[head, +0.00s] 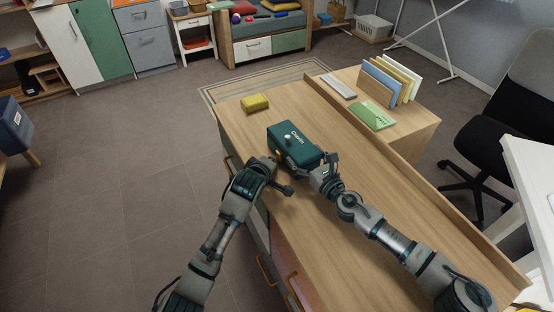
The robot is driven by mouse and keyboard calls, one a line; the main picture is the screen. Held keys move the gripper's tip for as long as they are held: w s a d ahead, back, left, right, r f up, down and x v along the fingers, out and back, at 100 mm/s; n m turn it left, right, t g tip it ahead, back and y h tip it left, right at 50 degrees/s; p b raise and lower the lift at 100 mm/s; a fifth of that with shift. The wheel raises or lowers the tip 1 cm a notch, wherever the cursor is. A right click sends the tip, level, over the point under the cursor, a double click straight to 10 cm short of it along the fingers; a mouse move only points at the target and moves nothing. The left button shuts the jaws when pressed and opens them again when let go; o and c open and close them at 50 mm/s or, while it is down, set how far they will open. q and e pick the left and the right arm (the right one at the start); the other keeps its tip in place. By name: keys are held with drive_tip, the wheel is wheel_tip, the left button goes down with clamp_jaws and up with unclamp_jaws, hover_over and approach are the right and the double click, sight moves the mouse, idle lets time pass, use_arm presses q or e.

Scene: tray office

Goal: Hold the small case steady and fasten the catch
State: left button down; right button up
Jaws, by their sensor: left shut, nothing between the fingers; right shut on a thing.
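The small case (294,139) is a dark teal box with white lettering on its lid. It sits on the wooden desk (350,133), near the edge facing the open floor. My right gripper (317,171) is shut on the near end of the case. My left gripper (279,175) is shut and empty, close beside the front of the case at the desk edge. A small yellow part, perhaps the catch, shows on the front beside my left gripper. Whether it is fastened cannot be told, as the grippers hide much of that side.
A yellow block (255,103) lies at the desk's far left corner. A green item (372,116), a pale keyboard-like bar (338,86) and a file rack (389,82) stand on the adjoining surface behind a low wooden ledge. The desk's far middle is clear.

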idle(0.3)
use_arm(q)
drive_tip(key=shift+s+a, duration=0.35)
drive_tip(key=shift+a, duration=0.35)
drive_tip(key=shift+a, duration=0.1)
drive_tip(key=shift+s+a+r, duration=0.1)
drive_tip(key=shift+s+a, duration=0.3)
drive_tip(key=shift+a, duration=0.3)
drive_tip(key=shift+s+a+r, duration=0.15)
drive_tip(key=shift+s+a, duration=0.3)
drive_tip(key=shift+a, duration=0.2)
drive_tip(key=shift+s+a+r, duration=0.1)
drive_tip(key=shift+s+a, duration=0.3)
drive_tip(key=shift+a, duration=0.3)
use_arm(e)
drive_tip(key=o, duration=1.1)
